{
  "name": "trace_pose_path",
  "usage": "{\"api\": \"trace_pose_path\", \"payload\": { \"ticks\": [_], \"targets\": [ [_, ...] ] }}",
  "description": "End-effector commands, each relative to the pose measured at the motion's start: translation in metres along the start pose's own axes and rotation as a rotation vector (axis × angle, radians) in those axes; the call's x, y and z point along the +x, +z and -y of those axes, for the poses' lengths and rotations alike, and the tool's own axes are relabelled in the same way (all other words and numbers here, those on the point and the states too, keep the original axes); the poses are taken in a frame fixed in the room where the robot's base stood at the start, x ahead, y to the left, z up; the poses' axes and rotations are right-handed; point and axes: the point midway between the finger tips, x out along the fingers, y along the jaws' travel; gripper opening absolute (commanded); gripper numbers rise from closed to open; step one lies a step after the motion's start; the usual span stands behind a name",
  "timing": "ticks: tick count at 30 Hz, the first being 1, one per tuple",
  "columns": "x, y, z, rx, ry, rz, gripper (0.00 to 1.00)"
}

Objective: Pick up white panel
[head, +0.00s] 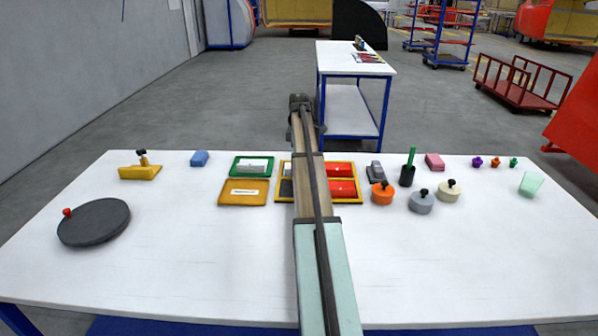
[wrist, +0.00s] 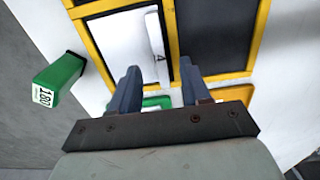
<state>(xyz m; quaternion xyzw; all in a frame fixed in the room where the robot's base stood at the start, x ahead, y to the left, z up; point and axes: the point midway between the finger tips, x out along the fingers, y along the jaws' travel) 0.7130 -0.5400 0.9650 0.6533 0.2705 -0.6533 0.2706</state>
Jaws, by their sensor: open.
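In the wrist view, the white panel (wrist: 122,42) is a flat pale piece inside a yellow frame (wrist: 172,38), with a small dark mark near its right edge. In the head view my arm runs up the middle and hides part of the yellow tray (head: 344,165); my gripper cannot be made out there.
A green block marked 180 (wrist: 58,78) is left of the frame; a dark panel (wrist: 216,32) is right. On the white table (head: 180,265) are a green tray (head: 236,174), an orange tray (head: 228,199), a dark disc (head: 93,222) and several knobbed pieces. The front right is clear.

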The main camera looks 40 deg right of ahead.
Motion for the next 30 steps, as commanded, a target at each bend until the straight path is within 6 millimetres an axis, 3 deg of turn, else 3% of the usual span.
{"api": "trace_pose_path", "payload": {
  "ticks": [9,18,30],
  "targets": [
    [0.04,-0.001,0.0,0.0,0.0,0.0,0.47],
    [0.045,-0.001,-0.001,0.0,0.001,0.0,0.47],
    [0.045,-0.001,-0.001,0.0,0.001,0.0,0.09]
  ]
}}
